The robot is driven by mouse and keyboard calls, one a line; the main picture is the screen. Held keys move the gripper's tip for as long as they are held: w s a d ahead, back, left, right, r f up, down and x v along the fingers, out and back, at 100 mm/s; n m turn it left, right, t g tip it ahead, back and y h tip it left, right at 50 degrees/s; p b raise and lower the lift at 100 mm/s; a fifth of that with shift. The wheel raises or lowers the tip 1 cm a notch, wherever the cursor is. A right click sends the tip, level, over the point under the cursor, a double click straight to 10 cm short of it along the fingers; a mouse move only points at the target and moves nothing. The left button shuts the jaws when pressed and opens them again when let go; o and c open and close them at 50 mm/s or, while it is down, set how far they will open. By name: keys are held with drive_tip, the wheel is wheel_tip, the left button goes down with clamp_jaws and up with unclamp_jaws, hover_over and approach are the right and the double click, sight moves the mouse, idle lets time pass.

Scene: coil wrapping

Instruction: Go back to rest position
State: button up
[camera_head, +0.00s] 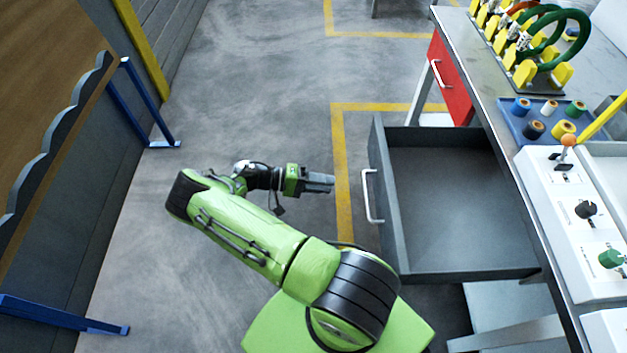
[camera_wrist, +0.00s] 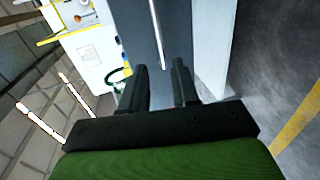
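My gripper (camera_head: 320,183) is at the end of my green arm, in the middle of the head view. It points right toward the handle (camera_head: 371,196) of a grey drawer (camera_head: 387,158) and is a short way left of it, apart from it. The drawer is pulled out from the workbench, and the part of its inside in view looks empty. In the wrist view my two black fingers (camera_wrist: 160,85) stand apart with nothing between them. The drawer front (camera_wrist: 133,35) and its pale handle (camera_wrist: 156,30) show beyond the fingertips.
The workbench carries a blue tray (camera_head: 508,127) of coloured tape rolls, a rack with green coils (camera_head: 572,35) and a white control panel (camera_head: 545,205). A red drawer unit (camera_head: 452,75) stands behind. The floor (camera_head: 240,90) left of the open drawer is clear.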

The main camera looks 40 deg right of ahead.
drive_tip(key=v, duration=0.3)
drive_tip(key=shift+w+a, duration=0.15)
idle(0.3)
drive_tip(key=s+a+r+n+t+y+p, duration=0.15)
drive_tip(key=a+r+t+y+p, duration=0.3)
drive_tip(key=r, duration=0.95)
drive_tip(key=a+r+n+t+y+p, duration=0.25)
drive_tip(key=a+r+y, duration=0.25)
drive_tip(key=r, duration=0.9)
drive_tip(key=s+a+r+n+t+y+p, duration=0.1)
drive_tip(key=s+a+r+n+t+p, duration=0.1)
drive_tip(key=s+a+r+t, duration=0.2)
drive_tip(key=s+a+r+n+t+y+p, duration=0.1)
drive_tip(key=s+a+r+n+t+p, duration=0.1)
drive_tip(key=s+r, duration=0.6)
wheel_tip(320, 180, up, 2)
drive_tip(key=a+t+p, duration=0.1)
drive_tip(key=a+t, duration=0.1)
drive_tip(key=shift+s+a+r+t, duration=0.2)
drive_tip(key=shift+t, duration=0.2)
